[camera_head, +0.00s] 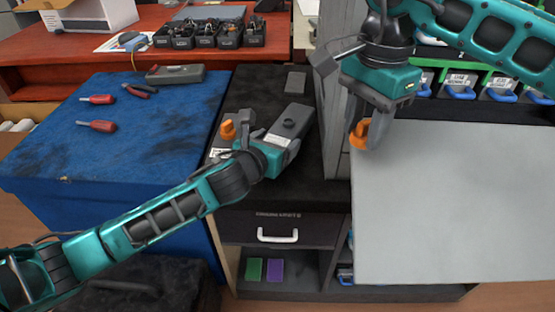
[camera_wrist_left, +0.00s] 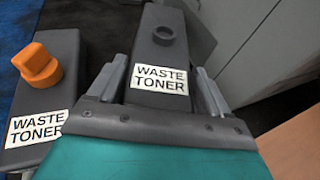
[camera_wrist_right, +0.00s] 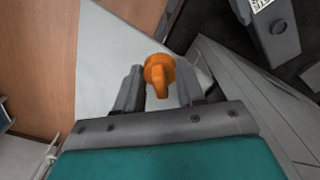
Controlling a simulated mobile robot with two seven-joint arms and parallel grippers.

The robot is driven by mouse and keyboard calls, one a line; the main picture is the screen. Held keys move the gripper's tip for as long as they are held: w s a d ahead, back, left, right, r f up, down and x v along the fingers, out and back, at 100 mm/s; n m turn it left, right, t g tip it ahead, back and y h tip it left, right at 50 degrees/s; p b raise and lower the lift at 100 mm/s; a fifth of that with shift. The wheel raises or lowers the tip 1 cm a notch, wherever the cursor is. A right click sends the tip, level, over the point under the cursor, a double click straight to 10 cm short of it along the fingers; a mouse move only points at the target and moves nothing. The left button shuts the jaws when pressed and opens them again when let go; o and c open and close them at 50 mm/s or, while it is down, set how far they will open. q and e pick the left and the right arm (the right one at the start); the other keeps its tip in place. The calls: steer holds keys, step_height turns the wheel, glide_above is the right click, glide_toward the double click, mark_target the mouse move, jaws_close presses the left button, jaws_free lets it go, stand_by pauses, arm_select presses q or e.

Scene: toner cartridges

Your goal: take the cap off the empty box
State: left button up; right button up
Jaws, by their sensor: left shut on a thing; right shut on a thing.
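A dark grey box (camera_head: 290,122) labelled WASTE TONER is between the fingers of my left gripper (camera_head: 268,138) over the black bench top. Its round opening (camera_wrist_left: 166,36) is uncapped in the left wrist view. My left gripper is shut on this box. My right gripper (camera_head: 368,128) is shut on an orange cap (camera_head: 358,134), apart from the box and to its right; the cap also shows in the right wrist view (camera_wrist_right: 159,72). A second WASTE TONER box (camera_wrist_left: 50,85) with an orange cap (camera_wrist_left: 37,65) on it stands left of the held box.
A blue-topped table (camera_head: 150,120) with red screwdrivers (camera_head: 98,99) and pliers (camera_head: 140,90) is at left. A pale grey surface (camera_head: 450,200) is clear at right. A grey upright panel (camera_head: 340,110) stands between bench and surface. Black bins (camera_head: 205,40) sit at the back.

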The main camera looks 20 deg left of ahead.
arm_select(q)
step_height(320, 180, down, 3)
steer(key=shift+f+b, duration=0.1)
steer(key=shift+b, duration=0.65)
arm_select(e)
steer(key=shift+f, duration=0.75)
arm_select(q)
steer(key=shift+d+f+b, duration=0.15)
steer(key=shift+f+b, duration=0.15)
arm_select(e)
steer(key=shift+f, duration=0.3)
arm_select(q)
steer(key=shift+r, duration=0.15)
arm_select(e)
steer(key=shift+r, duration=0.1)
arm_select(q)
steer(key=o, duration=1.7)
steer(key=shift+o, duration=0.2)
